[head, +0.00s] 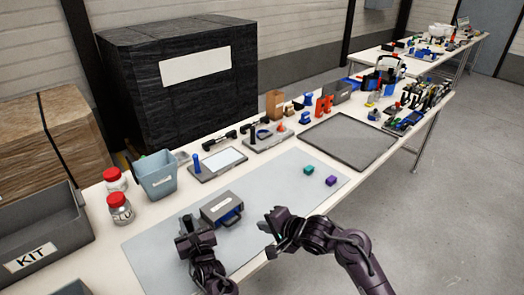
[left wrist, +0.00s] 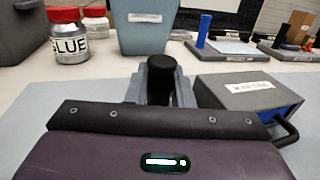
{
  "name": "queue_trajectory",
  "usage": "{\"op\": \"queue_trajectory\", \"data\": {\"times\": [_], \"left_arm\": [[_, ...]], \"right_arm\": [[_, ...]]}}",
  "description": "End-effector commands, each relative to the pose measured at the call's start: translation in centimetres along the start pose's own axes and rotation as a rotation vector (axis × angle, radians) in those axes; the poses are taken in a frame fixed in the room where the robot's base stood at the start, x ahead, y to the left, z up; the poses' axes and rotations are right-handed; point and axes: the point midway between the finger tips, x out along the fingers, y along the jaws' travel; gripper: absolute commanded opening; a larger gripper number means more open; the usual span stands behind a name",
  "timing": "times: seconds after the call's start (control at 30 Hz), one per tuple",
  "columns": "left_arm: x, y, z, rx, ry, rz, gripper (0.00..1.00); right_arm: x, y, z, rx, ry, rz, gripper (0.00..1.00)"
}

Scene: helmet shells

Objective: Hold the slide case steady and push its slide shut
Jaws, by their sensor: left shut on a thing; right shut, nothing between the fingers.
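The slide case (head: 221,205) is a grey box with a white label, standing on the pale mat. Its blue slide (head: 231,217) shows at the near right side with a black loop handle and looks partly out. In the left wrist view the case (left wrist: 240,96) is at the right, with the loop handle (left wrist: 287,132) at its near end. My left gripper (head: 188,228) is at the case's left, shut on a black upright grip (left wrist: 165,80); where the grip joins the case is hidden. My right gripper (head: 268,222) is shut and empty, right of the slide, apart from it.
A teal cube (head: 308,170) and a purple cube (head: 331,180) lie on the mat (head: 275,178). A blue-grey bin (head: 155,178), red-lidded jars (head: 120,208) and a grey KIT bin (head: 40,230) stand left. A dark tray (head: 347,140) lies beyond the mat.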

Motion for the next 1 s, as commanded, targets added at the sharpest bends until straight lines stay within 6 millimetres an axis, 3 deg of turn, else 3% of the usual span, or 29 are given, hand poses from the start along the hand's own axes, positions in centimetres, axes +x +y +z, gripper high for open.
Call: {"op": "queue_trajectory", "data": {"times": [0.1,0.13,0.3,0.67,1.0], "left_arm": [[0.0,0.1,-0.1,0.001,0.001,0.001,0.0],[0.0,0.1,-0.1,0.001,0.001,0.001,0.25],[0.0,0.1,-0.1,0.001,0.001,0.001,0.46],[-0.6,0.0,-0.1,0.001,0.0,-0.001,0.46],[-7.2,0.0,-0.2,0.0,0.004,-0.002,0.46]], "right_arm": [[0.0,0.0,0.0,0.0,0.0,0.0,0.0],[0.0,0.0,0.0,0.0,0.0,0.0,0.0],[0.0,0.0,0.0,0.0,0.0,0.0,0.0],[0.1,0.0,0.0,0.0,0.0,-0.001,0.0],[0.1,0.0,0.0,0.0,0.0,-0.001,0.0]]}}
